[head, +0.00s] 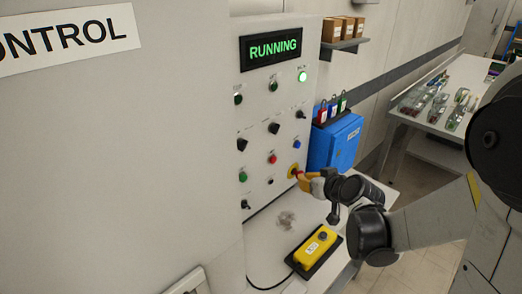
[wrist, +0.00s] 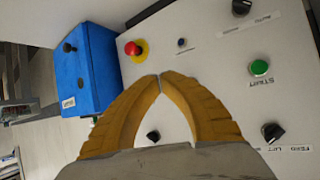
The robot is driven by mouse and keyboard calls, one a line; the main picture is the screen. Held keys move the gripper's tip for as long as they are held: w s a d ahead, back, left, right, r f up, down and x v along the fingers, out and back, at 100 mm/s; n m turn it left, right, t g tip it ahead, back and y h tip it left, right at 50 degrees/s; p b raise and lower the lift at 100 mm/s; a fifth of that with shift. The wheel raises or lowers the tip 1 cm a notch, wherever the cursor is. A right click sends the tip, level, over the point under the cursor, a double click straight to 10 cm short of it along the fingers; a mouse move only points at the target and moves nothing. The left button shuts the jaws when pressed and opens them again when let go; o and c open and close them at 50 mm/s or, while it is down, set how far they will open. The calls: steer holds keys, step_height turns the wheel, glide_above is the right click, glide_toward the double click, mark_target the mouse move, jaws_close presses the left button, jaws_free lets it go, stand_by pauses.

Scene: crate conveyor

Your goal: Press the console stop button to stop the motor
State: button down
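The console panel (head: 262,85) is upright and carries a lit display (head: 270,48) reading RUNNING. A flat red button (head: 272,159) sits between a green button (head: 242,177) and a red mushroom button on a yellow base (head: 294,171); its label is too small to read. In the wrist view, the mushroom button (wrist: 133,48) and the green START button (wrist: 260,67) show, but the flat red button does not; my fingers cover part of the panel. My gripper (wrist: 160,76) is shut and empty. In the head view, its fingertips (head: 299,178) are close to the mushroom button; contact is unclear.
A blue box (head: 335,142) with several padlocks hangs right of the panel. A yellow pendant (head: 316,247) lies on the shelf below my gripper. Black knobs (head: 274,128) stick out from the panel. A table with parts (head: 455,75) stands at the back right.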

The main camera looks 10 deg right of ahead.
mark_target(274, 160)
steer(key=shift+w+d+f, duration=0.15)
steer(key=shift+w+f, duration=0.25)
steer(key=shift+w, duration=0.05)
steer(key=w+a, duration=0.5)
steer(key=w, duration=0.2)
stand_by(0.4)
steer(key=shift+w+a, duration=0.1)
steer(key=shift+a, duration=0.05)
stand_by(1.2)
steer(key=shift+w+a, duration=0.2)
steer(key=shift+w, duration=0.1)
steer(key=shift+w+a, duration=0.25)
steer(key=shift+w, duration=0.1)
stand_by(0.8)
steer(key=shift+s+d, duration=0.5)
steer(key=shift+s, duration=0.2)
